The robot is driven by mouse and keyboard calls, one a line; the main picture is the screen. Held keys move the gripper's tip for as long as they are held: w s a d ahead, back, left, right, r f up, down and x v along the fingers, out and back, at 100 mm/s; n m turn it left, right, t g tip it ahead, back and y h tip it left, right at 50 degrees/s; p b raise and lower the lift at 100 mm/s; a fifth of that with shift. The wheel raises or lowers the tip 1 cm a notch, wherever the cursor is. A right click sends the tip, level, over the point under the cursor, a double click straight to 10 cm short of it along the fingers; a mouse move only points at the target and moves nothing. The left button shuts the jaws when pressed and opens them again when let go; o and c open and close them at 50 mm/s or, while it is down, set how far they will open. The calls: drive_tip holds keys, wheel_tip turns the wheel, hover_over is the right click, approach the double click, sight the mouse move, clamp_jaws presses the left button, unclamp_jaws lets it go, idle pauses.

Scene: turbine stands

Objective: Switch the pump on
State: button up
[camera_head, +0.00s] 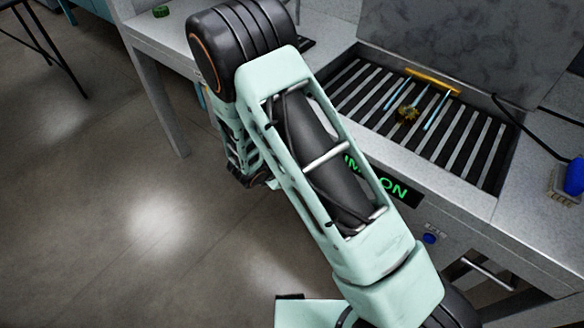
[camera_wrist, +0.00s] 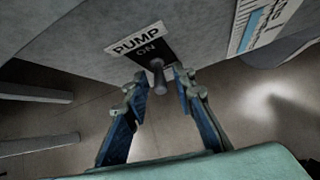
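In the wrist view, a pump switch (camera_wrist: 158,78) with a short dark rounded lever sticks out of the grey panel. Its plate (camera_wrist: 139,41) reads PUMP in black on white, with ON on the dark part beside the lever. My gripper (camera_wrist: 160,84) is open. Its two blue-padded fingers stand on either side of the lever, with visible gaps; I cannot tell whether either touches it. In the head view my arm hides the switch and the gripper. A dark sign (camera_head: 399,187) with green letters ending in ON is partly covered by my arm.
A grey washing station has a slatted basin (camera_head: 455,150) holding a yellow-and-blue tool (camera_head: 433,82) and a small brownish part (camera_head: 407,113). A blue button (camera_head: 429,238) is on its front, above a metal handle (camera_head: 487,272). A blue-handled brush (camera_head: 570,182) lies right.

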drive_tip(key=v, duration=1.2)
idle(0.6)
